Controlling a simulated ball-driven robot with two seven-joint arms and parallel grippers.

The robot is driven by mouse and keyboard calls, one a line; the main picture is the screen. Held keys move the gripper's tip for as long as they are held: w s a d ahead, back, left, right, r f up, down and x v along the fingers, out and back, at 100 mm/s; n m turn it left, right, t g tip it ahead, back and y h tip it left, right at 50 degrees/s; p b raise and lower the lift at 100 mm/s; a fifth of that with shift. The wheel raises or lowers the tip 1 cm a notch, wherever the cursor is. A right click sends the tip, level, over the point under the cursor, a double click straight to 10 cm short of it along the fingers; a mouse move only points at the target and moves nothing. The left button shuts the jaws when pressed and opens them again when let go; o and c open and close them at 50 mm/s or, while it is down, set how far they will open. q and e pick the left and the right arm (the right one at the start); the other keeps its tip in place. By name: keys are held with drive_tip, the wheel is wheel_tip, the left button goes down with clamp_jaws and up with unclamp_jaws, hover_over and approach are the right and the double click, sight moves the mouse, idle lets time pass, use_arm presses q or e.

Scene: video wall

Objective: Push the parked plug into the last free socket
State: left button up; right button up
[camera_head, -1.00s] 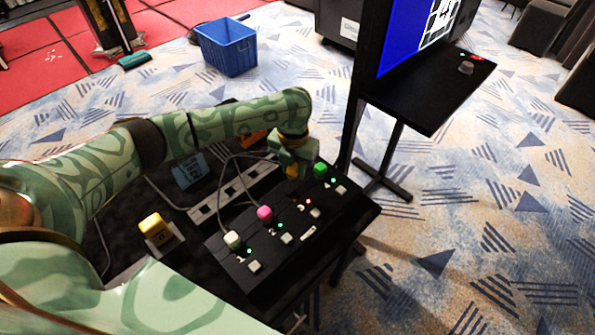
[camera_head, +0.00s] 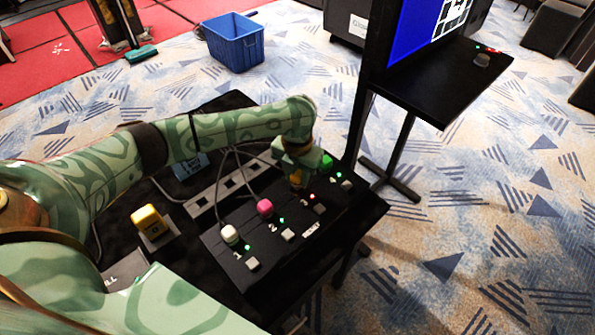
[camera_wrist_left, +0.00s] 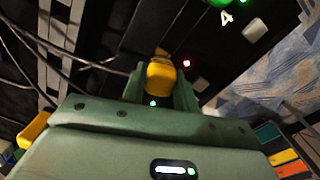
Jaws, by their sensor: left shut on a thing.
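My left gripper (camera_head: 297,178) is shut on a yellow plug, which shows between its fingers in the left wrist view (camera_wrist_left: 160,80). It holds the plug over the socket marked 3 on the black panel (camera_head: 235,268). A red light (camera_head: 312,196) glows beside that socket. The gripper hides the socket opening, so I cannot tell whether the plug touches it. A white plug (camera_head: 229,233) sits at socket 1, a pink plug (camera_head: 265,207) at socket 2 and a green plug (camera_head: 326,160) at socket 4, each with a green light. My right gripper is not in view.
A yellow block (camera_head: 146,219) stands on a grey base left of the panel. A grey strip with dark openings (camera_head: 205,208) and loose cables lie behind the panel. The black screen stand (camera_head: 365,120) rises to the right. A blue crate (camera_head: 235,45) is on the floor.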

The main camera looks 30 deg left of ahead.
use_arm(q)
drive_tip(key=shift+r+p, duration=0.1)
drive_tip(key=shift+p, duration=0.9)
idle(1.2)
drive_tip(key=shift+f+b, duration=0.65)
drive_tip(key=shift+f, duration=0.8)
drive_tip(key=o, duration=1.6)
wheel_tip(320, 180, up, 7)
drive_tip(key=p, duration=0.6)
drive_tip(key=shift+p, duration=0.4)
